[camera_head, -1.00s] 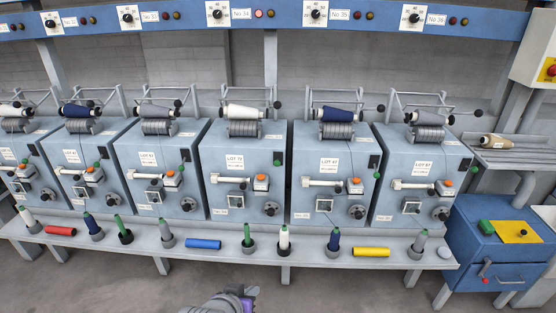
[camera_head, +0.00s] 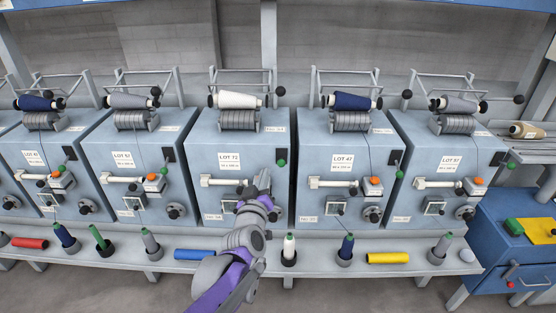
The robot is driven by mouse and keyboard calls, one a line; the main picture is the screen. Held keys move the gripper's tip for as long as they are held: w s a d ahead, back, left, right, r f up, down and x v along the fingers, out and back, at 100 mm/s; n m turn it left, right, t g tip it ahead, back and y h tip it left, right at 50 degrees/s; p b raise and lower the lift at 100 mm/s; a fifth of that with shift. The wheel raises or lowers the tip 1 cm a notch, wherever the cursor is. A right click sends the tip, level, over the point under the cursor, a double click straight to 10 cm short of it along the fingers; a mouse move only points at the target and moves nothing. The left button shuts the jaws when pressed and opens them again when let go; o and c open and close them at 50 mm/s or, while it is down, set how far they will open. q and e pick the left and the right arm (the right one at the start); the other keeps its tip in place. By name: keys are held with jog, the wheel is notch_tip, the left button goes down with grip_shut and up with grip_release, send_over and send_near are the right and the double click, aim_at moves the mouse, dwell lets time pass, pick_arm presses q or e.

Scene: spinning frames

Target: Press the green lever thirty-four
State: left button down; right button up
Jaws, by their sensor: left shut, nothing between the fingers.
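The middle machine (camera_head: 216,167), marked LOT 72, carries a white bobbin (camera_head: 237,100). Its green lever knob (camera_head: 281,162) is at the right of its front, just under a dark plate. My left gripper (camera_head: 264,178), on a purple and grey arm, is raised in front of this machine's lower right front. Its fingers are shut and empty, pointing up, a little left of and below the green knob. I see a gap between them in the picture; depth is hard to tell. The gripper hides the machine's orange button and crank. My right gripper is not in view.
Similar machines stand on both sides; a green knob (camera_head: 399,174) shows on the LOT 47 machine. A shelf (camera_head: 320,245) below holds coloured bobbins, including a white one (camera_head: 289,250) and a blue tube (camera_head: 194,254). A blue cabinet (camera_head: 508,240) stands at the right.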

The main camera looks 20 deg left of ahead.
pick_arm(q)
jog(key=shift+s+r, duration=0.1)
dwell(0.3)
send_over(281, 163)
jog(key=s+a, duration=0.2)
jog(key=s, duration=0.3)
jog(key=shift+w+d+f, duration=0.3)
jog(key=shift+w+f, duration=0.35)
jog(key=shift+f, duration=0.25)
jog(key=shift+w+d+f, duration=0.25)
jog(key=shift+w+f, duration=0.4)
jog(key=shift+f, duration=0.2)
jog(key=shift+f, duration=0.1)
jog(key=shift+s+f+t+b, duration=0.15)
jog(key=shift+f+t+b, duration=0.15)
jog(key=shift+t+b, duration=0.1)
